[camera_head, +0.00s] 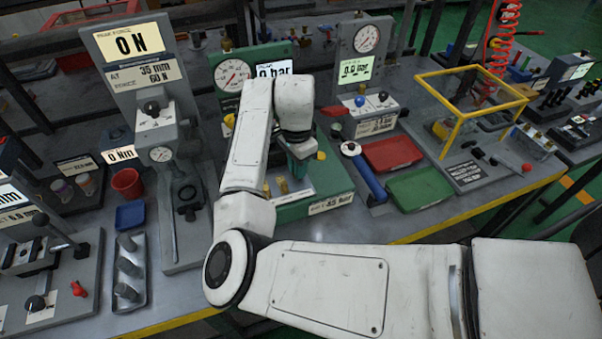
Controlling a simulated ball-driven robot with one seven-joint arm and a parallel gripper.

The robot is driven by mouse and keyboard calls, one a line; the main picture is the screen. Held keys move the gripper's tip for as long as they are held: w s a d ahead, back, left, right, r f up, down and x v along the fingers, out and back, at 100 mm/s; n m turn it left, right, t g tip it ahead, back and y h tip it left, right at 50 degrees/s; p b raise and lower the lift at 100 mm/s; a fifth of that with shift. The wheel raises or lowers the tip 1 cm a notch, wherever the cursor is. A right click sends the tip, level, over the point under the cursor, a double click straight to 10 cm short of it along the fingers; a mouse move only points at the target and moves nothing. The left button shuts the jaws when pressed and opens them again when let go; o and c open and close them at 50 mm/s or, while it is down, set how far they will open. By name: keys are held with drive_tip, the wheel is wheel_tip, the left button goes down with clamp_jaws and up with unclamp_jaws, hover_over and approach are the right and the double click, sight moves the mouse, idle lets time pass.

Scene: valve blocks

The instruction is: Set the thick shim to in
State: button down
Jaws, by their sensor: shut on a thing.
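My arm reaches over the bench to the green valve station (325,190) in the middle. My gripper (299,170) points down over that station, below the wrist, and is small and partly hidden by my arm. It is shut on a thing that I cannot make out. Brass fittings (283,185) stand on the station to the left of the gripper. The station's round gauge (232,75) and a bar display (275,70) show behind my arm. I cannot pick out the thick shim or its setting.
A grey press stand (150,75) reading 0 N is at left. To the right are a blue-handled tool (369,178), a red tray (391,153), a green tray (420,188) and a yellow frame (460,125). A grey gauge panel (360,50) stands behind. Free bench is narrow.

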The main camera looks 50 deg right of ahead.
drive_tip(key=shift+w+d+r, duration=0.1)
drive_tip(key=shift+w+d, duration=0.1)
drive_tip(key=shift+w, duration=0.3)
drive_tip(key=c, duration=1.2)
unclamp_jaws()
drive_tip(key=shift+d, duration=0.1)
drive_tip(key=shift+c, duration=0.2)
drive_tip(key=shift+o, duration=0.8)
